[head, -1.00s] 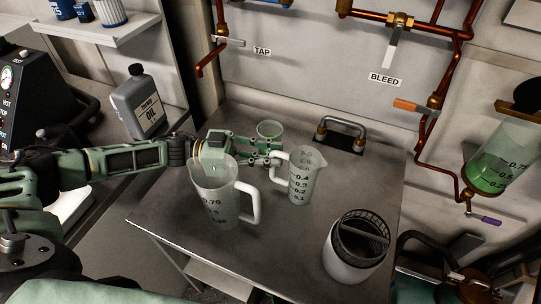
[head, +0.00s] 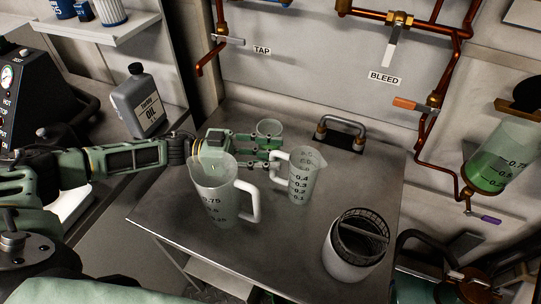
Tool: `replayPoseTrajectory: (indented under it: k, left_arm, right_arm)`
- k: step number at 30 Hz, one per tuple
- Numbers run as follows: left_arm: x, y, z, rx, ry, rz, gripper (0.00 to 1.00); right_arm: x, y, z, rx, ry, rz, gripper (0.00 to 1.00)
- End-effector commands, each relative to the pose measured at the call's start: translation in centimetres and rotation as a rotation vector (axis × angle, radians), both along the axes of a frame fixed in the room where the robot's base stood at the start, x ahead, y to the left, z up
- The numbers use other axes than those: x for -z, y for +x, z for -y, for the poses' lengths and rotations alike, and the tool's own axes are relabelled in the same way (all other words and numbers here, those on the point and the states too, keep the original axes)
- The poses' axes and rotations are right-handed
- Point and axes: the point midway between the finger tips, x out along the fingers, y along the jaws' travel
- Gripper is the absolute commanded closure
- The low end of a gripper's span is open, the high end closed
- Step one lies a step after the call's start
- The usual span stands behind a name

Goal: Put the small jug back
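The small jug (head: 304,178) is a clear measuring jug with a white handle and dark scale marks. It stands upright on the grey metal table, right of the large jug (head: 213,203). My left gripper (head: 278,148) reaches in from the left behind the large jug. Its fingers are spread apart, level with the small jug's handle (head: 279,167). The fingertips are close to the handle; I cannot tell whether they touch it. The large jug hides part of my gripper. My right gripper is not in view.
A white canister with a dark insert (head: 346,262) stands at the table's front right. A metal handle on a black plate (head: 342,134) is at the back. Copper pipes and valves line the wall.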

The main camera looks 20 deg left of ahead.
Motion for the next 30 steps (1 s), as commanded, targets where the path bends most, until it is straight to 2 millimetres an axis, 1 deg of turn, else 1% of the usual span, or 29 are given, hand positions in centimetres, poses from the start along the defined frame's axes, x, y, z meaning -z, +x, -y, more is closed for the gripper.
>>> replayPoseTrajectory:
  k: [3, 12, 16, 18, 21, 30]
  left_arm:
    - [0.5, -0.4, -1.9, -0.005, 0.004, -0.002, 0.70]
    - [0.6, -2.0, -8.1, -0.006, 0.005, -0.003, 0.70]
    - [0.5, -2.5, -10.0, -0.004, 0.003, -0.002, 0.70]
    - [0.5, -2.8, -10.7, -0.004, 0.003, -0.002, 0.70]
    - [0.4, -2.9, -11.2, -0.002, 0.002, -0.001, 0.70]
    - [0.3, -3.0, -11.4, -0.002, 0.002, -0.001, 0.70]
  right_arm:
    - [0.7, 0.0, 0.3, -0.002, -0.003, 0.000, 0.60]
    - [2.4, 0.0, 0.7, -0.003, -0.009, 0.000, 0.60]
    - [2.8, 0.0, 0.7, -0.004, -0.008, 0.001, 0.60]
    - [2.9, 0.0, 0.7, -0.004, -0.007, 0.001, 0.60]
    - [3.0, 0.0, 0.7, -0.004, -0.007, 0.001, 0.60]
    - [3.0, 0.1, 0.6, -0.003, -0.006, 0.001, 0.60]
